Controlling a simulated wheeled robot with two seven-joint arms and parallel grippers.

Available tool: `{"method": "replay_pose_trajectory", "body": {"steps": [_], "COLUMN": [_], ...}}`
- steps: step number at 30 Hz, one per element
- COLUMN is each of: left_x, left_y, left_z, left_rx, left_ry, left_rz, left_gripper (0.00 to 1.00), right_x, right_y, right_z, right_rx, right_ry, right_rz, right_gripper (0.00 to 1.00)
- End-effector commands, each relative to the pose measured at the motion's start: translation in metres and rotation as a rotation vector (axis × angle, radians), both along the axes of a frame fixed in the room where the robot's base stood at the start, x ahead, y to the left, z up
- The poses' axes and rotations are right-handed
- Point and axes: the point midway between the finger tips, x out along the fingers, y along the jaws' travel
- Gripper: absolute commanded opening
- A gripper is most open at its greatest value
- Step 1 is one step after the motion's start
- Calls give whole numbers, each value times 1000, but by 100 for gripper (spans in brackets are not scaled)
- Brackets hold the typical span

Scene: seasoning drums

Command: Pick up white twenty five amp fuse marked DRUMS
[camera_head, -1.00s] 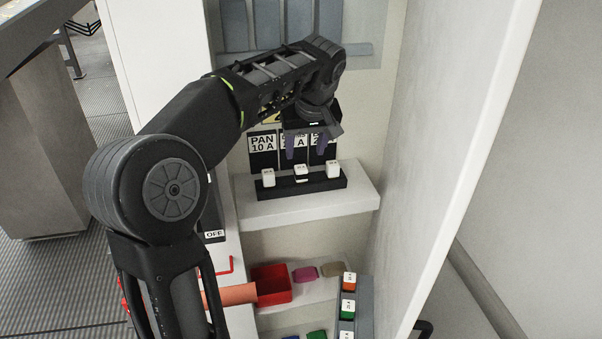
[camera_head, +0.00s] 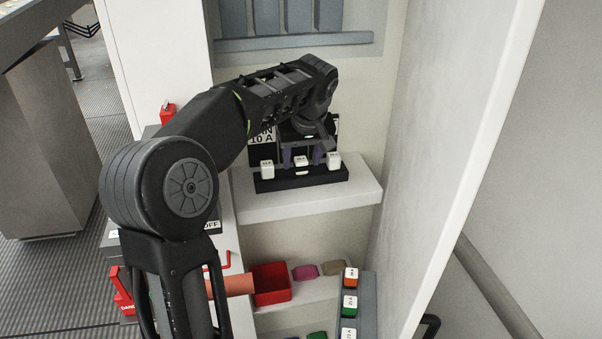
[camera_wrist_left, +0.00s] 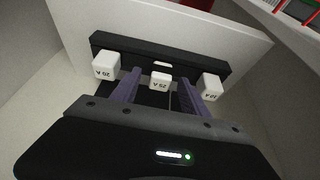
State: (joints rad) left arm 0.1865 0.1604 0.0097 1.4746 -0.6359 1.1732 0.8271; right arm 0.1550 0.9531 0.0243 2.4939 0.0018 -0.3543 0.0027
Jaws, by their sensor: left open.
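Three white fuses stand in a row on a black holder (camera_head: 325,179) on the upper shelf. The middle fuse (camera_head: 301,160) reads 25 A in the left wrist view (camera_wrist_left: 160,81). The left fuse (camera_head: 267,169) reads 20 A in the wrist view (camera_wrist_left: 106,66). The right fuse (camera_head: 333,160) is also marked, and shows in the wrist view (camera_wrist_left: 211,88). The DRUMS label is hidden behind my wrist. My right gripper is not in view.
A white shelf (camera_head: 250,207) carries the holder. A white panel (camera_head: 440,130) closes the right side.

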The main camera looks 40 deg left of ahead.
Motion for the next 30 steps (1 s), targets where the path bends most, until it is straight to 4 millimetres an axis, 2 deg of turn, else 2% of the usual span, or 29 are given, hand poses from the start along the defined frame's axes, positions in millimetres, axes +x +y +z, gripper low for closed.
{"method": "replay_pose_trajectory", "body": {"steps": [19,30], "left_x": [1,1], "left_y": [1,1], "left_z": [-1,-1], "left_rx": [0,0], "left_ry": [-1,-1], "left_rz": [0,0], "left_gripper": [52,22], "right_x": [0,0], "right_y": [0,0], "right_z": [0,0], "right_rx": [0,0], "right_ry": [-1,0], "right_rz": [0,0], "right_gripper": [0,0]}}
